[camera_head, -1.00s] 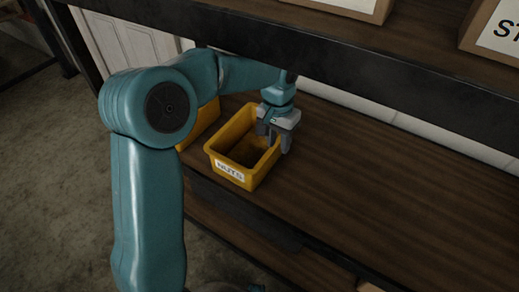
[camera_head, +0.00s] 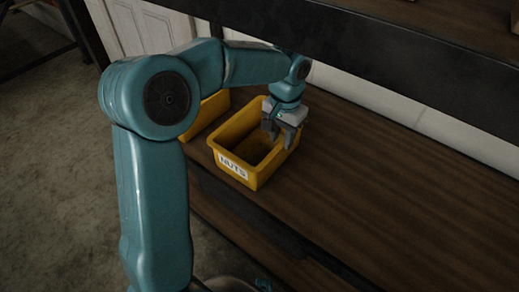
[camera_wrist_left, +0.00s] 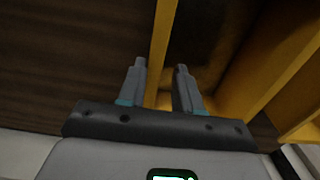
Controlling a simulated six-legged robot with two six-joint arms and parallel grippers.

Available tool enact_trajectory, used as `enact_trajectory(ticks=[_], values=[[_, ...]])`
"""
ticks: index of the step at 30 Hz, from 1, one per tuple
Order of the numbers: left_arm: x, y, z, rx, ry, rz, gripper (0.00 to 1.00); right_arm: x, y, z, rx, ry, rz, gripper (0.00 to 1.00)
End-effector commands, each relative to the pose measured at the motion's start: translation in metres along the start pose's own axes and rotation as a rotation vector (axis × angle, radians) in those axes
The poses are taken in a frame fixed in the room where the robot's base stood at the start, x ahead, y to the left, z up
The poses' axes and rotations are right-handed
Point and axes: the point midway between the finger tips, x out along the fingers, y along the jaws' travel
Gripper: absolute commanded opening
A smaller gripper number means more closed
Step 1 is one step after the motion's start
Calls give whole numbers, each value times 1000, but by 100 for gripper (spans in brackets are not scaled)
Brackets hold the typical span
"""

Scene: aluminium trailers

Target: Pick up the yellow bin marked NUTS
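The yellow bin marked NUTS (camera_head: 233,166) stands upright on the brown wooden shelf, its white label facing the front left. It looks empty, though its inside is dark. My left gripper (camera_head: 280,133) points down at the bin's back right rim. In the left wrist view, my left gripper (camera_wrist_left: 161,66) is open, with a yellow bin wall (camera_wrist_left: 160,40) running between its two fingers. One finger is over the dark wood side and the other over the bin's inside. A gap shows beside the wall, so the fingers do not grip it. My right gripper is not in view.
Another yellow bin (camera_head: 207,113) stands just behind and left, partly hidden by my left arm. A dark upper shelf edge (camera_head: 400,60) runs close above my forearm. The wooden shelf (camera_head: 400,190) is clear to the right. A dark post stands at the upper left.

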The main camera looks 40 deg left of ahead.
Motion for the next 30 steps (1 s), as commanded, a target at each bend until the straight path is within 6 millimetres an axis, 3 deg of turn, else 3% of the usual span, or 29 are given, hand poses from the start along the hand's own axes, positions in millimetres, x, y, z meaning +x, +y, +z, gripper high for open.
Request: enact_trajectory(ticks=[1,6,14,15,18,30], values=[[14,0,2,0,-3,0,34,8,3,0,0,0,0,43],[36,0,1,0,-2,1,34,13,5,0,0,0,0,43],[39,1,-1,0,0,1,34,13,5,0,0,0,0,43],[39,1,-1,0,0,1,31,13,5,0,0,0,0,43],[39,1,-1,0,0,1,0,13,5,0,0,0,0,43],[39,1,-1,0,-1,1,0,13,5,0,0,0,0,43]])
